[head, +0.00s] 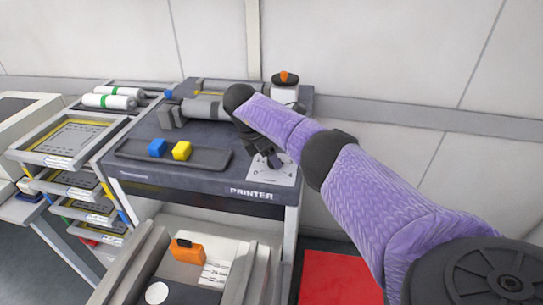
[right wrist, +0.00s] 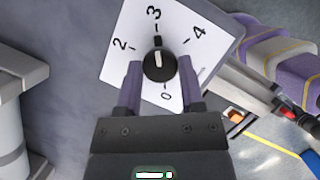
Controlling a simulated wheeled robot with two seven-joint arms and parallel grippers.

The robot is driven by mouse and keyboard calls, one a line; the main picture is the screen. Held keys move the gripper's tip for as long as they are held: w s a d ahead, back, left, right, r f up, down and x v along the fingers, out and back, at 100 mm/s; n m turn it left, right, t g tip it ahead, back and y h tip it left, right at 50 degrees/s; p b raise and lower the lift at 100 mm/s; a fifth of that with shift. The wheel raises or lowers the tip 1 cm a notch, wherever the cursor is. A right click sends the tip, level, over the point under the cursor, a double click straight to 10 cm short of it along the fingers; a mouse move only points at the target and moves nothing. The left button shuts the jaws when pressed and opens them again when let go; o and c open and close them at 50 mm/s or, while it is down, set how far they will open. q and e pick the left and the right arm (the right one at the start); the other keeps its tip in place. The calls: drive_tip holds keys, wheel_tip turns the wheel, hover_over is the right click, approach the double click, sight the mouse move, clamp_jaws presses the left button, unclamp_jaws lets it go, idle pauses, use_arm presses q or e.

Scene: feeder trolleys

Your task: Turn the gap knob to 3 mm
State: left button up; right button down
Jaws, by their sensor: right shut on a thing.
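The gap knob (right wrist: 160,66) is a round black knob with a white pointer line, on a white dial plate (right wrist: 117,68) marked 0, 2, 3 and 4. The pointer line points up at the 3 mark, as near as I can tell. My right gripper (right wrist: 160,75) is shut on the knob, one finger on each side. In the head view the right gripper (head: 268,160) reaches down to the dial plate (head: 287,174) at the right front of the printer top (head: 212,177), and the knob is hidden there. My left gripper is not in view.
A white jar (head: 284,94) stands behind. A trolley with trays (head: 70,140) is at the left; an open drawer (head: 140,262) with an orange block (head: 187,252) is below.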

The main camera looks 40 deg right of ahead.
drive_tip(key=shift+c, duration=1.8)
unclamp_jaws()
drive_tip(key=shift+o, duration=0.7)
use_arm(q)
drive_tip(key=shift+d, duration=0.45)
use_arm(e)
drive_tip(key=shift+r, duration=0.1)
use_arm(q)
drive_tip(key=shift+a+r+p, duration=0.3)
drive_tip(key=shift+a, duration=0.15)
use_arm(e)
drive_tip(key=v, duration=0.9)
drive_tip(key=shift+r, duration=0.35)
drive_tip(key=shift+a, duration=0.1)
